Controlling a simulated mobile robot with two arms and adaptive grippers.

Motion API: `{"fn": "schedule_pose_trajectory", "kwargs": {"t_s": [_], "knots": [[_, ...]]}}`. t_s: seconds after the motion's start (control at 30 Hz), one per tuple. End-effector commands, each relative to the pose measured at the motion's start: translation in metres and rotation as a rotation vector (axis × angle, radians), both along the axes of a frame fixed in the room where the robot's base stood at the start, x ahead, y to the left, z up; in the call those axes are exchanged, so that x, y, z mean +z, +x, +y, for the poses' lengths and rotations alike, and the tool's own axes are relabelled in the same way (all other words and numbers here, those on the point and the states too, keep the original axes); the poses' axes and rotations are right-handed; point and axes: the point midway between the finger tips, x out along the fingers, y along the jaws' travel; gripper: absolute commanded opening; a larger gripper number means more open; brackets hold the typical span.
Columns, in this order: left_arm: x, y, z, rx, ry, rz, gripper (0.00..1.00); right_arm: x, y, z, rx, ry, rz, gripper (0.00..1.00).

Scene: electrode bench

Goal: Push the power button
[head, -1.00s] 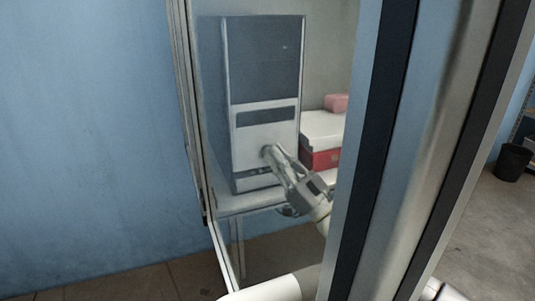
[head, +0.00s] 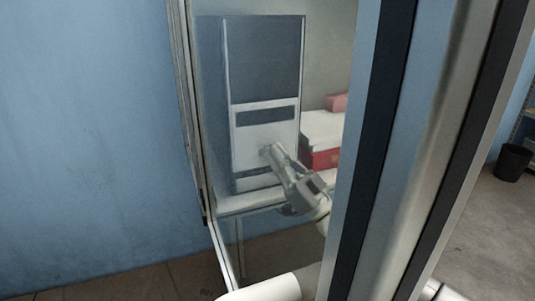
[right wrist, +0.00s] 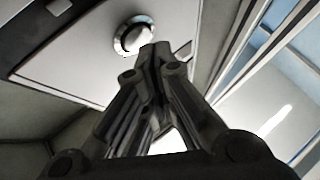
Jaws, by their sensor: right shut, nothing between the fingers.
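A tall device with a dark upper front and a pale lower panel (head: 250,150) stands on a shelf behind glass in the head view. In the right wrist view, a round silver button (right wrist: 130,35) sits on the pale panel (right wrist: 75,65). My right gripper (head: 268,150) reaches up to the lower front of the device from the lower right. In the right wrist view its fingertips (right wrist: 154,50) are together and empty, just beside the button's lower right edge. I cannot tell whether they touch it. In the head view the button is not clear. My left gripper is not in view.
A glass pane with a thick metal frame post (head: 395,150) stands in front on the right. White and red boxes (head: 322,130) sit right of the device. A blue wall (head: 90,130) fills the left. A black bin (head: 513,162) stands on the floor far right.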

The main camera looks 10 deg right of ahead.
Motion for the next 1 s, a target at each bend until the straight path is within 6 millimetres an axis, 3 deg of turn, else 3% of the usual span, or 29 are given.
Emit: {"fn": "schedule_pose_trajectory", "kwargs": {"t_s": [0.6, 1.0], "knots": [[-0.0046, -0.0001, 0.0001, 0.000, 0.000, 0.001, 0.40, -0.0002, 0.0076, 0.0017, 0.000, 0.001, 0.001, 0.00], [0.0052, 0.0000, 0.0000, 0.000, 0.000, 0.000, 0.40, 0.0009, -0.0019, 0.0000, 0.001, 0.000, 0.001, 0.00]]}}
